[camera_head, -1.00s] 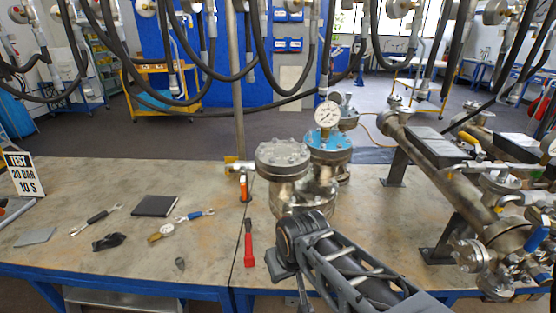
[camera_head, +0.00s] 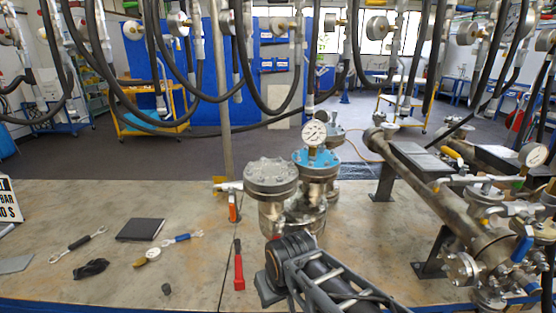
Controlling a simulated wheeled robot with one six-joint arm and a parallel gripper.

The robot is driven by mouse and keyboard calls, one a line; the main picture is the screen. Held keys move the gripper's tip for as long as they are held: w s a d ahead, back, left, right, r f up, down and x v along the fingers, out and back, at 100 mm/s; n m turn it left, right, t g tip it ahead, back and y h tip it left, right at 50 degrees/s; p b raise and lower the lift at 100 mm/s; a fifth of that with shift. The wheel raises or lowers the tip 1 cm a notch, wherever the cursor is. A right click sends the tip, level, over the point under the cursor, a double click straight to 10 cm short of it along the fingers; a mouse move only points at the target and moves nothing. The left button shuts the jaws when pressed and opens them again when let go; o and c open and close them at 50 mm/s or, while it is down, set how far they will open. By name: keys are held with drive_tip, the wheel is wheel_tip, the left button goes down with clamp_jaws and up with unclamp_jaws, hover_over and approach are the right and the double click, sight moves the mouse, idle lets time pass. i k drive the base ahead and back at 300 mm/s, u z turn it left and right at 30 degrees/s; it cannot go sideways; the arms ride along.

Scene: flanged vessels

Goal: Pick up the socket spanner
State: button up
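Several hand tools lie on the workbench (camera_head: 130,213), and I cannot tell for sure which is the socket spanner. A black-handled tool with bright metal ends (camera_head: 78,243) lies at the left. A blue-handled tool with bright metal ends (camera_head: 182,238) lies right of the dark notebook. A red-handled tool (camera_head: 238,265) lies left of the flanged vessel. My arm reaches in from the bottom right, with a dark joint in front of the vessel. My gripper's fingers do not show. Nothing touches the tools.
A flanged vessel (camera_head: 270,176) and a blue-topped one with a gauge (camera_head: 316,160) stand mid-bench. A large pipe with valves (camera_head: 440,200) fills the right. A notebook (camera_head: 140,229), black cloth-like item (camera_head: 91,269) and small dark piece (camera_head: 166,289) lie left. Hoses hang above.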

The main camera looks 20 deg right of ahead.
sight(239, 281)
drive_tip(key=z, duration=0.25)
drive_tip(key=k, duration=0.35)
drive_tip(key=u, duration=1.3)
drive_tip(key=i, duration=1.35)
drive_tip(key=z, duration=1)
